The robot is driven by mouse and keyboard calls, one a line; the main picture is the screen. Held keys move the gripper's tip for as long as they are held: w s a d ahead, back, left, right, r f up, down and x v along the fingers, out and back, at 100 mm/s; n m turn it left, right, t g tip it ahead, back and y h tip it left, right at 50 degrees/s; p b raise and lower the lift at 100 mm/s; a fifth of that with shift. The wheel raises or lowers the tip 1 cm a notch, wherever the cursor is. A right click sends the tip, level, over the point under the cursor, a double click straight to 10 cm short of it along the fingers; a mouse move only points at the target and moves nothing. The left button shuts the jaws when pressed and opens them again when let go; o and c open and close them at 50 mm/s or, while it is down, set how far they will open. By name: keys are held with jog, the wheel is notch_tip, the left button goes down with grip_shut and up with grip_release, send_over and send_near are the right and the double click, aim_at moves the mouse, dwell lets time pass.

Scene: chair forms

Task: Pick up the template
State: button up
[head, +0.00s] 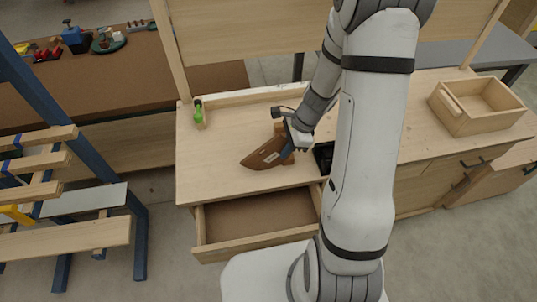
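The template (259,155) appears to be the brown, pointed flat piece on the wooden workbench (215,172), near its middle. It carries a small light label. My gripper (289,150) is at the template's right end, with its fingers reaching down at it. The fingertips are small and partly hidden by the wrist and the brown piece, so I cannot tell whether they are shut on it. I also cannot tell whether the piece rests on the bench or is slightly raised.
An open, empty drawer (203,226) juts out below the bench front. A green bottle (199,115) stands at the back left. A wooden box (450,122) sits at the right. A rack (70,240) with boards stands at the left. The bench's left part is clear.

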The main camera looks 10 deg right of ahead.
aim_at(281, 136)
grip_shut()
jog(key=shift+r, duration=0.15)
jog(key=shift+w+r, duration=0.1)
jog(key=shift+r, duration=0.2)
notch_tip(281, 136, up, 9)
jog(key=shift+r, duration=0.1)
dwell(0.6)
